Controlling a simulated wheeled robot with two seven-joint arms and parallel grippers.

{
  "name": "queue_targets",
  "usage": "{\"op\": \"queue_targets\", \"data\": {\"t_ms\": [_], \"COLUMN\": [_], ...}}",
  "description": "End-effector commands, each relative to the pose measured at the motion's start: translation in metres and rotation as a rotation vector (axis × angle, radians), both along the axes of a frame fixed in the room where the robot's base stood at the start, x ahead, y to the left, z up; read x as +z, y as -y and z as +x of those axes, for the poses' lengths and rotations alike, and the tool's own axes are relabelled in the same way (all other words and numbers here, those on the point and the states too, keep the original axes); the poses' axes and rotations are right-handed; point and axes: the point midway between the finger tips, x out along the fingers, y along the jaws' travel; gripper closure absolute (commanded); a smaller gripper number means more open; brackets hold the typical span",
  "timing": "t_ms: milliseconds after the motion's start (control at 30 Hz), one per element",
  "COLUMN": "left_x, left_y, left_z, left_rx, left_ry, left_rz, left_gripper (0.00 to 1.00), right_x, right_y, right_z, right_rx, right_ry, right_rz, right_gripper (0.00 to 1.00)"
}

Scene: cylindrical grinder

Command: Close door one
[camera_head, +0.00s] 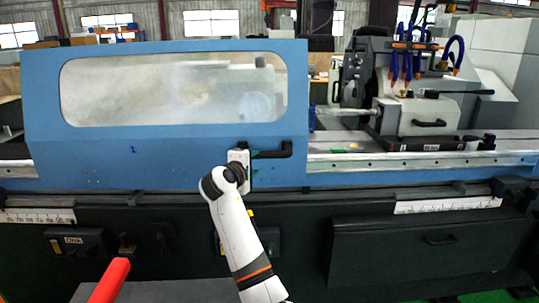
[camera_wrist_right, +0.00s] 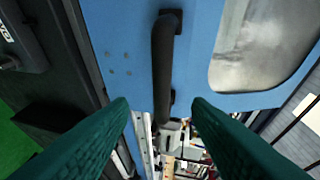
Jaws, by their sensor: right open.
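Door one is a blue sliding panel (camera_head: 100,160) with a clouded window and a small "1". It covers the left part of the grinder; to its right the machine interior is exposed. Its black handle (camera_head: 275,153) sits at the lower right of the panel. My right gripper (camera_head: 247,160) is in front of the panel beside the handle's left end. In the right wrist view, the handle (camera_wrist_right: 162,70) runs between the two green open fingers (camera_wrist_right: 158,108); I cannot tell whether they touch it. The blue door (camera_wrist_right: 135,35) fills the upper part there. My left gripper is not in view.
Right of the door, the rail (camera_head: 420,160) carries a grey machine unit (camera_head: 425,116) with blue hoses. A dark lower body (camera_head: 430,250) runs below. A red bar (camera_head: 110,282) shows at the lower left.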

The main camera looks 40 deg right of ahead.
Motion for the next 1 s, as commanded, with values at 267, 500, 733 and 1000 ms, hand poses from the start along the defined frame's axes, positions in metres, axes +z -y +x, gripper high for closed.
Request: {"op": "queue_targets", "data": {"t_ms": [267,500,733,1000], "left_x": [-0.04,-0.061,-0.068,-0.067], "left_y": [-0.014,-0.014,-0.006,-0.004], "left_z": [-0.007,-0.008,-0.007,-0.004], "left_rx": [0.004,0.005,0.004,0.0], "left_ry": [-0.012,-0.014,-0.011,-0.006], "left_rz": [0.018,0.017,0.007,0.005], "left_gripper": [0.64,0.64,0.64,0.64], "right_x": [-0.017,-0.021,-0.022,-0.021], "right_y": [0.048,0.084,0.097,0.098], "right_z": [0.023,0.042,0.049,0.05], "right_rx": [-0.002,-0.002,0.0,0.001], "right_ry": [0.001,0.001,0.001,0.001], "right_rz": [-0.001,0.0,0.0,-0.001], "right_gripper": [0.55,0.55,0.55,0.55]}}
